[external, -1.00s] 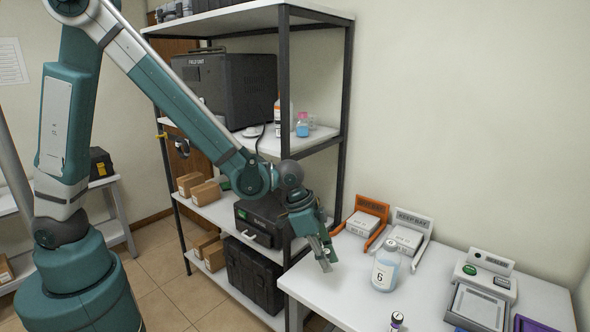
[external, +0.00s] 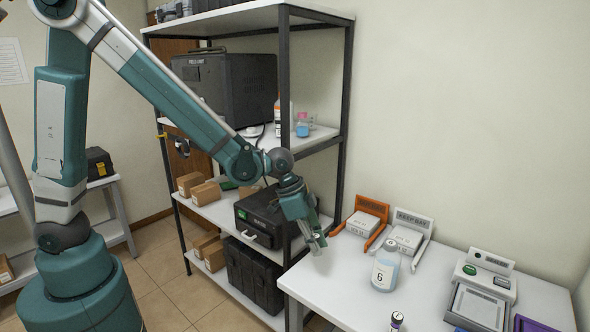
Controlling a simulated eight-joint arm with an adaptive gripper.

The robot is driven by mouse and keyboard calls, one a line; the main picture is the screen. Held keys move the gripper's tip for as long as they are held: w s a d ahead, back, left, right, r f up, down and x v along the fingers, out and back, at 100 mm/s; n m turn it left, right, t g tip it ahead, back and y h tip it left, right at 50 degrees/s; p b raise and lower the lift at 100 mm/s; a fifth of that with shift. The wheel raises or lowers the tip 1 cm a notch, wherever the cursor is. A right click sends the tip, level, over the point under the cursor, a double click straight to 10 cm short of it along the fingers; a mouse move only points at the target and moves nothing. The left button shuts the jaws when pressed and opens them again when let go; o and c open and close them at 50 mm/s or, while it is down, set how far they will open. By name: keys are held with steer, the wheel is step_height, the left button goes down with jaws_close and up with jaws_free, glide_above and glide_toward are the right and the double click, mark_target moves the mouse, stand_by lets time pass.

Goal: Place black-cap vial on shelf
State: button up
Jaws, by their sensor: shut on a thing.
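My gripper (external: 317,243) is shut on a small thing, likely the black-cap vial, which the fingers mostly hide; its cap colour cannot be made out. The gripper points down, above the gap between the shelf rack and the left edge of the white table. The shelf rack (external: 343,130) stands behind my arm, with several boards and dark posts. The gripper is in front of the rack's right side, near the height of the table top. Another small vial (external: 397,321) with a dark cap stands at the table's front edge.
Orange (external: 368,215) and grey (external: 408,230) trays and a device (external: 485,277) are behind and right. A black case (external: 262,212), boxes (external: 205,193) and bottles (external: 302,130) occupy the rack.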

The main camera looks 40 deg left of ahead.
steer(key=w+a+r+b, duration=0.1)
steer(key=a+b, duration=0.2)
steer(key=a, duration=0.8)
steer(key=w+a+r+b, duration=0.1)
steer(key=a+r+b, duration=0.15)
steer(key=a, duration=0.85)
steer(key=a+f+n, duration=0.1)
steer(key=a+f, duration=0.6)
steer(key=a, duration=1)
steer(key=w+a+f+n+t, duration=0.1)
steer(key=a+f, duration=0.7)
steer(key=a, duration=0.9)
steer(key=w+a+f+n, duration=0.1)
steer(key=a+f, duration=0.6)
steer(key=a, duration=1)
steer(key=shift+a+f+n+y, duration=0.3)
steer(key=shift+a+n+y, duration=0.1)
steer(key=shift+n, duration=0.2)
steer(key=shift+w+d, duration=0.1)
steer(key=w+d, duration=0.3)
steer(key=w+d+b, duration=0.1)
steer(key=w+d, duration=0.2)
steer(key=w, duration=0.1)
steer(key=w+d+b, duration=0.1)
steer(key=w+d, duration=0.2)
steer(key=shift+w, duration=0.3)
steer(key=shift+b, duration=0.3)
